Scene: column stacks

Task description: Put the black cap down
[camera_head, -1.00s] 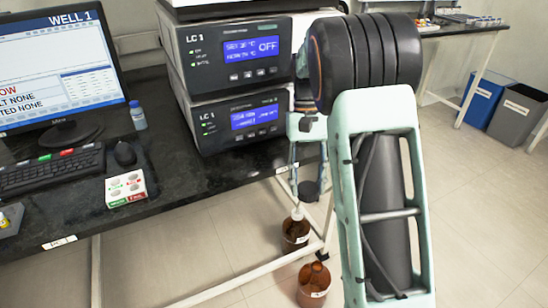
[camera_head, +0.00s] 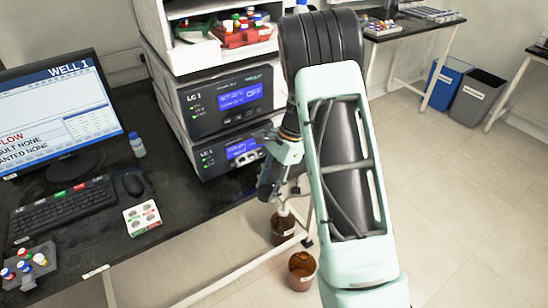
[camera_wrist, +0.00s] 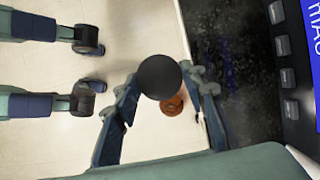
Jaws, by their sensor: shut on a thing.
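The black cap (camera_wrist: 160,77) shows as a round dark disc in the wrist view, held between my gripper's fingers (camera_wrist: 165,88), which are shut on it. In the head view my gripper (camera_head: 268,182) hangs in front of the lower LC 1 unit, near the bench's right front edge. I cannot make out the cap clearly there.
The black bench (camera_head: 95,240) holds a keyboard (camera_head: 65,208), a mouse (camera_head: 133,184), a small white box with round wells (camera_head: 142,219) and a vial rack (camera_head: 28,268). The stacked LC 1 units (camera_head: 229,100) stand close behind my gripper. Brown bottles (camera_head: 302,271) stand below the bench edge.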

